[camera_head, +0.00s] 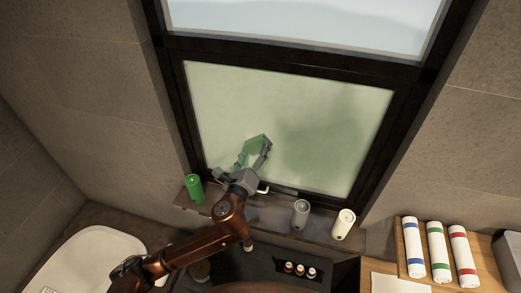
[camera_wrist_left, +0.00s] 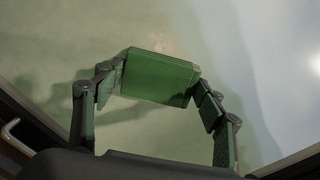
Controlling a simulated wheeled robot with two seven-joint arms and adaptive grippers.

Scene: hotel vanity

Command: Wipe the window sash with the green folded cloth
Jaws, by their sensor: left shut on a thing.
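The window sash (camera_head: 330,120) has a dark frame and a pale green frosted lower pane. The green folded cloth (camera_head: 258,142) is in front of the lower left part of this pane. My left gripper (camera_head: 253,155) is shut on the cloth, which also shows between the fingertips (camera_wrist_left: 148,82) in the left wrist view as a flat green block (camera_wrist_left: 158,72). The cloth is at or close to the glass; I cannot tell whether it touches. My right gripper is not in view.
On the sill below the window stand a green cylinder (camera_head: 194,188), a grey cylinder (camera_head: 300,213) and a cream cylinder (camera_head: 343,224). Rolled white towels with coloured bands (camera_head: 437,250) lie at the lower right. A white basin (camera_head: 95,262) is at the lower left.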

